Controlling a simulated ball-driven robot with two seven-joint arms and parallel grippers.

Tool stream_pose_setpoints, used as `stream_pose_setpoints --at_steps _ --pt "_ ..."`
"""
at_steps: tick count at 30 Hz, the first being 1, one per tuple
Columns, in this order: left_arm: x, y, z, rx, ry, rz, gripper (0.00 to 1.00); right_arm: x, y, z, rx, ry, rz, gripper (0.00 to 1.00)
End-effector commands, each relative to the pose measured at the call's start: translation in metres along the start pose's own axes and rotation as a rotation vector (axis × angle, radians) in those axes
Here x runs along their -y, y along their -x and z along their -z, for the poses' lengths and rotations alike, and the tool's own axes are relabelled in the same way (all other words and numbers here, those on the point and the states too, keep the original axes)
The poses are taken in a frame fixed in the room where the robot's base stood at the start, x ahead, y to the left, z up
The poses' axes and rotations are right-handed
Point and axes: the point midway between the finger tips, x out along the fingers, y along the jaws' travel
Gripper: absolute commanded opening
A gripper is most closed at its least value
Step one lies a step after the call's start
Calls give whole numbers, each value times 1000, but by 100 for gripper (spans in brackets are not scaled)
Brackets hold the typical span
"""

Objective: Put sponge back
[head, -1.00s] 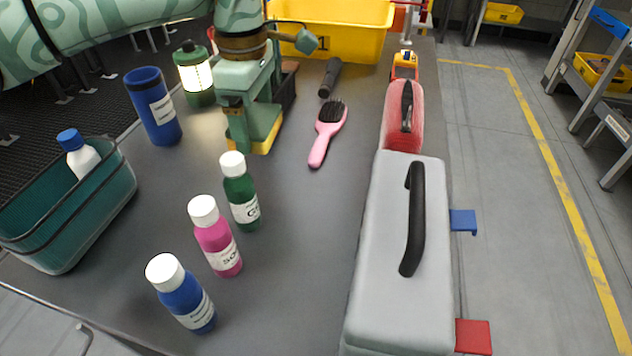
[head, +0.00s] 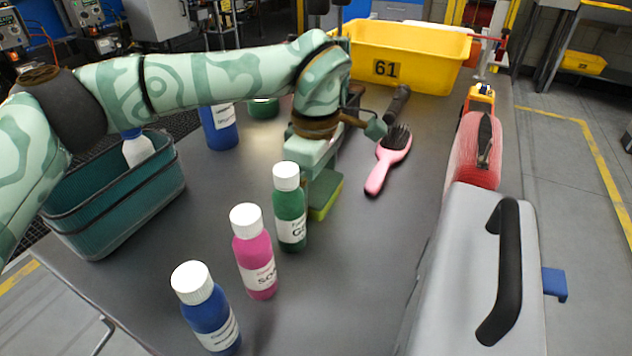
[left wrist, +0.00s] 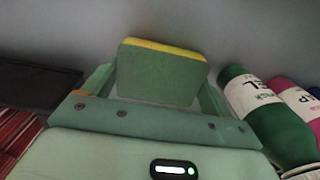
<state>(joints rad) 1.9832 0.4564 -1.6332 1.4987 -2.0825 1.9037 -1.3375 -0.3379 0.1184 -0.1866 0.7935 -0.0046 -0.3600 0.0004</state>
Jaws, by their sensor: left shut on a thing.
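The sponge (head: 327,196), green with a yellow layer, is held upright between the fingers of my left gripper (head: 320,192). In the left wrist view the sponge (left wrist: 160,76) sits between both fingers of the gripper (left wrist: 155,95), which is shut on it. In the head view the gripper is just behind and right of the green bottle (head: 290,215), partly hidden by it. I cannot tell whether the sponge touches the table. A teal basket (head: 120,205) stands at the left, with a white bottle (head: 138,150) inside. My right gripper is not in view.
A pink bottle (head: 256,258) and a blue bottle (head: 207,312) stand in front of the green one. A pink brush (head: 386,165) lies to the right. A yellow bin (head: 430,68) is behind, a grey case (head: 470,280) at right. The table (head: 350,280) is clear between bottles and case.

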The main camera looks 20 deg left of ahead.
Motion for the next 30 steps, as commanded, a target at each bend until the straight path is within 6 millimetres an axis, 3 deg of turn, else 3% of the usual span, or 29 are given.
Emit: stream_pose_setpoints --at_steps 1,2,3,11,15,24,30 --pt "0 -2 0 0 0 1 67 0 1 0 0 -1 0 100" --pt "0 -1 0 0 0 1 94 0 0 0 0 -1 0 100" --pt "0 -1 0 0 0 1 100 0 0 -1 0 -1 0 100" --pt "0 0 0 0 0 0 100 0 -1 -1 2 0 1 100" --pt "0 24 0 -2 1 -6 100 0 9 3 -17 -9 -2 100" --pt "1 96 0 -2 2 -7 100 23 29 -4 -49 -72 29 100" --pt "0 119 0 -1 1 -2 100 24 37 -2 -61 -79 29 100"
